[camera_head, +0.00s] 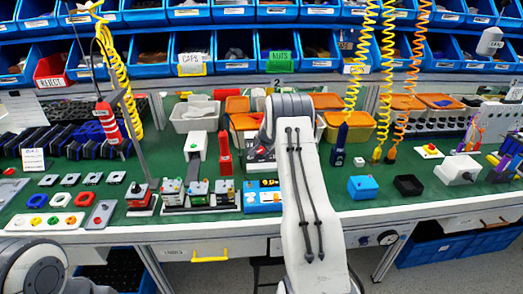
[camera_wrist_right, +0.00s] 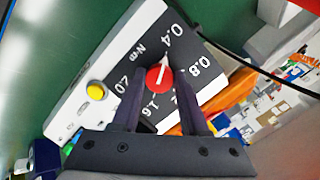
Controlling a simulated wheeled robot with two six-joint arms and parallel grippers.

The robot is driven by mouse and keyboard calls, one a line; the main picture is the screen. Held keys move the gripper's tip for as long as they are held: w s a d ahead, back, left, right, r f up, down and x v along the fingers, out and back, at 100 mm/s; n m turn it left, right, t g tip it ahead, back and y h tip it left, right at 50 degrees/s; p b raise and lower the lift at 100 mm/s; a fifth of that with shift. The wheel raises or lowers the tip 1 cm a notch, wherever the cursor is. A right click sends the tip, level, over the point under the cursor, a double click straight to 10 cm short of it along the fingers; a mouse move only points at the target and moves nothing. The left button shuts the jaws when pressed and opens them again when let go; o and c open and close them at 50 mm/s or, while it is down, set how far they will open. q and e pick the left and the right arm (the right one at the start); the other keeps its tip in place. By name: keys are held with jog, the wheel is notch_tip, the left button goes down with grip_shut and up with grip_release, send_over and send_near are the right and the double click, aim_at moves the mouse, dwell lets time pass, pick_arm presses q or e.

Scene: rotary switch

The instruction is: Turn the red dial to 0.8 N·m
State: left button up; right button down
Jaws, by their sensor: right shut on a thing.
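The red dial (camera_wrist_right: 159,78) shows in the right wrist view on a dark panel (camera_wrist_right: 203,88) of a white-edged box. Its white pointer line points up and slightly right, close to the 0.4 mark. The 0.8 mark (camera_wrist_right: 195,63) lies to the right of the pointer. My right gripper (camera_wrist_right: 160,72) has a dark finger on each side of the dial and is shut on it. In the head view my right arm (camera_head: 310,205) reaches in from the bottom and hides the gripper and the dial. My left gripper is out of view.
A yellow button (camera_wrist_right: 97,90) sits on the same box, left of the dial. In the head view the green bench (camera_head: 335,200) holds several small devices left of my arm, and a blue box (camera_head: 363,187) and a black box (camera_head: 408,185) to the right. Coiled cables hang above.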

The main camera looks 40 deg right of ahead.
jog(key=shift+f+m+b, duration=0.2)
jog(key=shift+m+b, duration=1.1)
jog(key=shift+b, duration=0.2)
jog(key=shift+m+t+b, duration=0.4)
jog(key=shift+m+b, duration=0.4)
jog(key=shift+m, duration=0.1)
jog(key=m+b, duration=0.2)
jog(key=m, duration=0.1)
jog(key=shift+d+t+b, duration=0.1)
jog(key=shift+t+b, duration=0.2)
jog(key=shift+s+r+m+t+b, duration=0.15)
jog(key=shift+m+t+b, duration=0.15)
jog(key=shift+m+b, duration=1.15)
jog(key=shift+r+m+p, duration=0.1)
jog(key=shift+m+p, duration=0.2)
jog(key=shift+m, duration=0.25)
jog(key=shift+c, duration=2.1)
grip_release()
